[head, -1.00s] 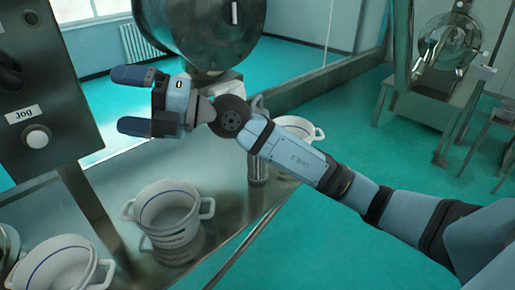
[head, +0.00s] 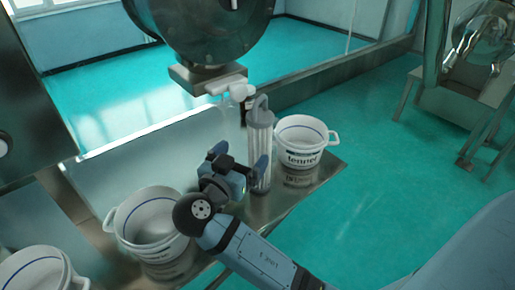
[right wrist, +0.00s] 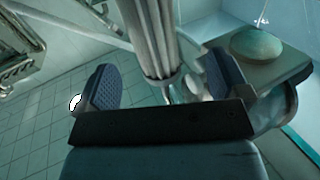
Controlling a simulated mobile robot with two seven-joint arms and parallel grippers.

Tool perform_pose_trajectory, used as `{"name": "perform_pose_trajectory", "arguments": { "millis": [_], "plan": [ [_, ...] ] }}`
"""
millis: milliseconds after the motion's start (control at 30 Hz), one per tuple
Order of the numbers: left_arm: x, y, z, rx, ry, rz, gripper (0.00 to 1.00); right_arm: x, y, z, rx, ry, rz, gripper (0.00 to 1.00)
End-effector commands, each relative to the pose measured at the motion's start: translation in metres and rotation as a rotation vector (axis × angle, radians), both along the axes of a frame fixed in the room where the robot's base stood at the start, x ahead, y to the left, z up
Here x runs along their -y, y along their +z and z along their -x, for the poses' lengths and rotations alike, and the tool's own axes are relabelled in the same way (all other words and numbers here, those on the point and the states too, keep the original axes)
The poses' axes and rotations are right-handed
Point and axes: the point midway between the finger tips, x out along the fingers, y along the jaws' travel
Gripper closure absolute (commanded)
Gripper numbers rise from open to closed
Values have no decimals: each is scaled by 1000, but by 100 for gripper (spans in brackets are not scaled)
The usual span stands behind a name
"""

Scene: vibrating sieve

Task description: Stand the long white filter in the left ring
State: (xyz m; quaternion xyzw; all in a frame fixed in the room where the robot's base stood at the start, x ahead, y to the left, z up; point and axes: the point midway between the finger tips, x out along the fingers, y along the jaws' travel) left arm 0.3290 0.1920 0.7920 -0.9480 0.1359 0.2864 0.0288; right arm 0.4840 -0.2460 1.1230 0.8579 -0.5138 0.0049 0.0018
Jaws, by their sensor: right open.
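A tall, pale, ribbed cylinder with a looped top, which looks like the long filter (head: 261,132), stands upright near the far edge of the metal table. My right gripper (head: 241,160) is open and low beside it, with one finger overlapping its lower part in the head view. In the right wrist view the filter (right wrist: 158,45) appears between the two spread fingers of the gripper (right wrist: 160,85); I cannot tell whether they touch it. I cannot make out the left ring. My left gripper is not in view.
White two-handled pots stand on the metal table (head: 235,228): one right of the filter (head: 303,145), one left of my arm (head: 150,215), one at the lower left (head: 35,272). The round machine (head: 200,30) and its pale outlet (head: 230,88) hang close above.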

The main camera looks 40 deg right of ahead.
Motion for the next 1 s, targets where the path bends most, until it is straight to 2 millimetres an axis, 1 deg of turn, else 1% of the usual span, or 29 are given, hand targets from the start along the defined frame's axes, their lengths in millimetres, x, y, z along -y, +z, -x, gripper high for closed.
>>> {"name": "perform_pose_trajectory", "arguments": {
  "millis": [67, 267, 467, 600, 700, 900, 967, 1000],
  "plan": [
    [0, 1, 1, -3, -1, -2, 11, 4, -2, 0, -9, -12, -10, 6],
    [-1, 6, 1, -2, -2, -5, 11, 24, 0, -8, -7, -14, -7, 6],
    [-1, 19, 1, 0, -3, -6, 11, 51, 5, -17, -7, -13, -4, 6],
    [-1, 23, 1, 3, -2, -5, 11, 65, 2, -25, -9, -12, -7, 6],
    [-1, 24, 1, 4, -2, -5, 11, 69, 1, -27, -8, -10, -8, 6],
    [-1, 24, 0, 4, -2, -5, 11, 69, 1, -28, -8, -10, -8, 6],
    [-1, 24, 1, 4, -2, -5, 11, 69, 1, -27, -8, -10, -8, 20],
    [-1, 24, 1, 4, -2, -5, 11, 69, 1, -27, -8, -10, -8, 29]
  ]
}}
